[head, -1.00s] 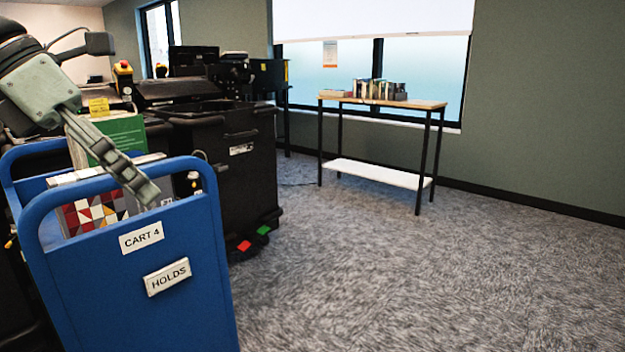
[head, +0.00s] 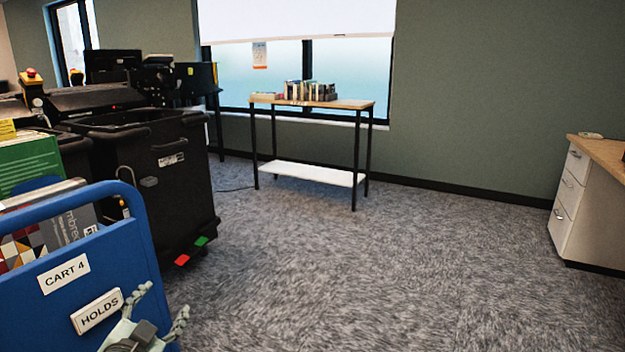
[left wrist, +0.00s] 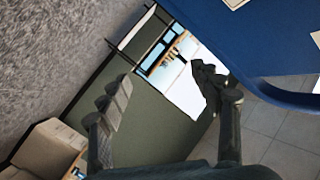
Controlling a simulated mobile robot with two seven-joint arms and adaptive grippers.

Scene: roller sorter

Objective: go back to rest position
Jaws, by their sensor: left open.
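My left gripper (head: 158,311) is low in the head view, in front of the right end of the blue cart (head: 75,310) near its HOLDS label. Its two fingers are spread apart with nothing between them. The left wrist view also shows the open left gripper (left wrist: 162,92), with the cart's blue panel (left wrist: 250,35) close by at upper right. The rest of the left arm is outside the head view. My right gripper is in neither view.
Books (head: 50,230) stand in the cart. A black bin (head: 165,180) stands behind it. A table with books (head: 315,103) is by the window, and a drawer cabinet (head: 568,190) is at the right. The carpet (head: 380,270) between them is clear.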

